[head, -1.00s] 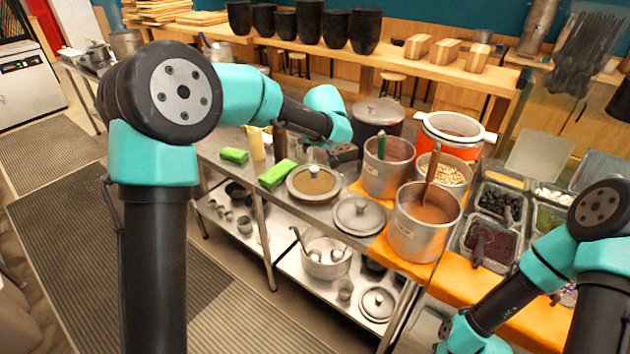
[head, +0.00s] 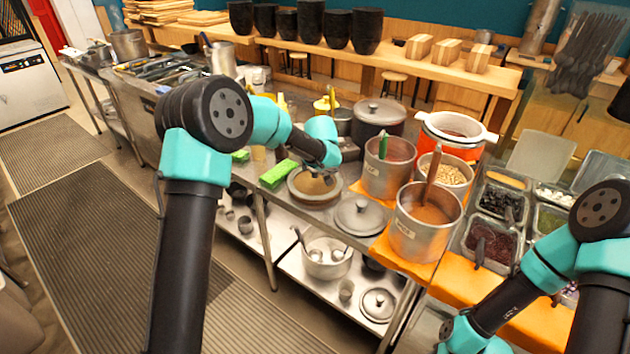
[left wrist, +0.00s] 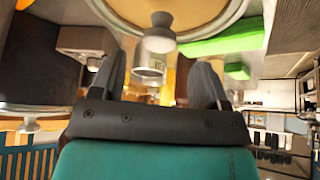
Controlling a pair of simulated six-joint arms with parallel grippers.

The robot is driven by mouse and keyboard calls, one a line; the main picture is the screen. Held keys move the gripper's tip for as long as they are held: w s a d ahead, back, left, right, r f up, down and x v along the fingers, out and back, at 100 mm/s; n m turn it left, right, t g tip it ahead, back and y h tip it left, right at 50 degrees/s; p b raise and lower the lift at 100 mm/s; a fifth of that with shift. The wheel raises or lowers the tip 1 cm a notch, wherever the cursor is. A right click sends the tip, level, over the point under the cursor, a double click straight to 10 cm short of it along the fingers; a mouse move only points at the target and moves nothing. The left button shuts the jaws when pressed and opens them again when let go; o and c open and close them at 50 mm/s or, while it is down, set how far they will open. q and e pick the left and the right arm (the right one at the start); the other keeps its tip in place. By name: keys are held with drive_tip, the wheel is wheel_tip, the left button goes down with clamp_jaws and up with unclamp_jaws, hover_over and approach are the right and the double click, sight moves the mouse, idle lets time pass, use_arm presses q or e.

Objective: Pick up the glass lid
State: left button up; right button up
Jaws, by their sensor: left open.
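The glass lid (head: 307,190) is round with a brownish pane, a pale rim and a knob. It lies flat on the steel counter, partly hidden by my left gripper (head: 329,176). In the left wrist view the lid's pane (left wrist: 115,8) fills the top edge, and its metal knob (left wrist: 161,25) stands just beyond the fingertips, roughly between their lines. My left gripper (left wrist: 158,70) is open and empty, close to the knob; I cannot see contact. My right arm shows at the lower right of the head view, but its gripper is out of frame.
A green block (head: 277,174) lies just left of the lid. A grey metal lid (head: 359,214) lies to its right. Steel pots with ladles (head: 419,240) stand on the orange mat further right. A dark lidded pot (head: 379,122) stands behind.

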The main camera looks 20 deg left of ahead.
sight(315, 176)
use_arm(q)
drive_tip(key=shift+x, duration=2.6)
drive_tip(key=shift+d, duration=0.1)
drive_tip(key=c, duration=1.2)
